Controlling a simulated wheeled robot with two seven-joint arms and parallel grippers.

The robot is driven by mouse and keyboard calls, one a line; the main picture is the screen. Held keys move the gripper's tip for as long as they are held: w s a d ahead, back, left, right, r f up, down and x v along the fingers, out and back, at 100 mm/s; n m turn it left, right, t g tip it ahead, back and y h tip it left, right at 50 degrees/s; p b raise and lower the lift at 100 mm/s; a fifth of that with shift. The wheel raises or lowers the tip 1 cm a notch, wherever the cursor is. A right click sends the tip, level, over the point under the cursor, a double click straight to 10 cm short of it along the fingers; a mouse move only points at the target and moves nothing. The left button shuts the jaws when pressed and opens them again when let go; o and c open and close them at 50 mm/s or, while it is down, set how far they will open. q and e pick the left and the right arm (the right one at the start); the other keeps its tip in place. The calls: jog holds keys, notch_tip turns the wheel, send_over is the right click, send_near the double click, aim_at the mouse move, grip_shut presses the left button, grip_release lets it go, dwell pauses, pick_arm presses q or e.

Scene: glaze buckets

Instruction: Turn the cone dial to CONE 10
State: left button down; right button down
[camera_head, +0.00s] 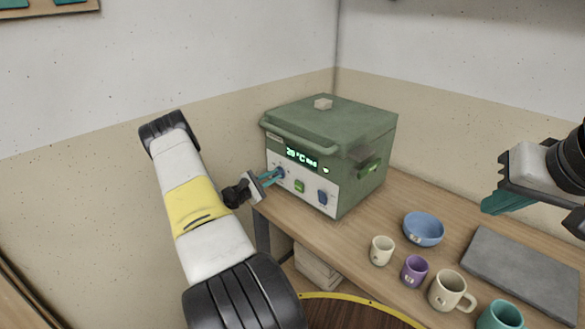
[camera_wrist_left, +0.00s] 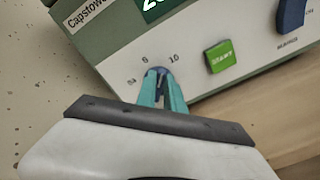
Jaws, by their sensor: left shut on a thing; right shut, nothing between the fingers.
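The green kiln (camera_head: 330,140) stands at the back of the wooden bench, its white control panel (camera_head: 313,186) facing me. The blue cone dial (camera_head: 280,173) is at the panel's left. My left gripper (camera_head: 272,176) is shut on it, and its teal fingers cover much of it. In the left wrist view the dial (camera_wrist_left: 157,72) shows between the fingertips (camera_wrist_left: 161,88), under the printed marks 8 and 10, with another mark at left. I cannot tell which mark it points to. My right gripper (camera_head: 494,204) is shut and empty, over the bench at right.
A green START button (camera_wrist_left: 220,57) and a second blue knob (camera_head: 322,197) sit right of the dial. A blue bowl (camera_head: 424,230), several mugs and a grey slab (camera_head: 520,272) stand on the bench's right part. The kiln display (camera_head: 301,157) is lit.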

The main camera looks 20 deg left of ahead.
pick_arm(q)
jog(key=shift+d+f+m, duration=0.1)
jog(key=shift+f+m, duration=0.05)
jog(key=shift+m, duration=1.45)
jog(key=shift+s, duration=0.1)
jog(key=c, duration=1.4)
grip_release()
jog(key=shift+c, duration=0.2)
jog(key=v, duration=0.7)
jog(key=shift+s, duration=0.4)
